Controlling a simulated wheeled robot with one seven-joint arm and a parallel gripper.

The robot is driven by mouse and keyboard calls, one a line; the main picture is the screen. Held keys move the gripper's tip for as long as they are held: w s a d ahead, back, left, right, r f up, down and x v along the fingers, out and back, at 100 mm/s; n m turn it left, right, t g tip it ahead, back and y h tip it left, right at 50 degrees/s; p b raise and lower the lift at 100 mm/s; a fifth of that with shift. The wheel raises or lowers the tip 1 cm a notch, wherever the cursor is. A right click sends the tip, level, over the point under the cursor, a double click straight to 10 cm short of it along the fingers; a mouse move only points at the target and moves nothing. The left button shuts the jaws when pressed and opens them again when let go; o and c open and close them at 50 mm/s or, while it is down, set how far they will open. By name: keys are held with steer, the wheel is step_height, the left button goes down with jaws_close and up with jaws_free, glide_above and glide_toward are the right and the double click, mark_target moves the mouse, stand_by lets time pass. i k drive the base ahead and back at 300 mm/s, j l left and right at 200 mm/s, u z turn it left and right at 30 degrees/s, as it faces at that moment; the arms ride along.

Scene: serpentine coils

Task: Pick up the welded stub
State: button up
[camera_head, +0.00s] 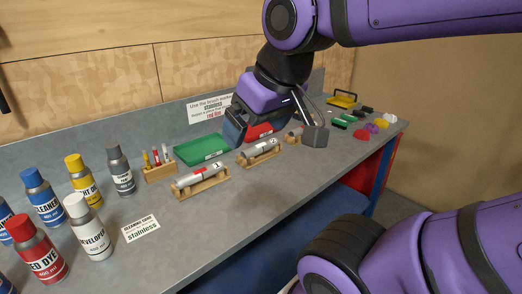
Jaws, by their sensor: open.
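Two silver tube stubs lie on wooden cradles on the grey bench. The near one (199,177) carries a red mark and a label 1. The farther one (260,149) carries a label that looks like 2. Which of them is the welded stub I cannot tell; no weld is clear at this size. Another small wooden holder (293,136) is partly hidden behind my gripper. My gripper (274,132) is open and empty, its fingers wide apart above and around the area of the farther stub. It does not appear to touch either stub.
Spray cans, such as the red dye (38,256) and the developer (90,232), crowd the left. A stainless card (140,228) lies in front. Small coloured parts (361,134) sit at the far right.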

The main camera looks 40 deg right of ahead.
mark_target(259, 148)
steer(key=i+l, duration=0.1)
steer(key=l, duration=0.35)
steer(key=i+l, duration=0.1)
steer(key=l, duration=0.35)
steer(key=i+l, duration=0.15)
steer(key=l, duration=0.25)
steer(key=i+l, duration=0.1)
steer(key=l, duration=0.35)
steer(key=i+l, duration=0.1)
steer(key=l, duration=0.35)
steer(key=z, duration=0.05)
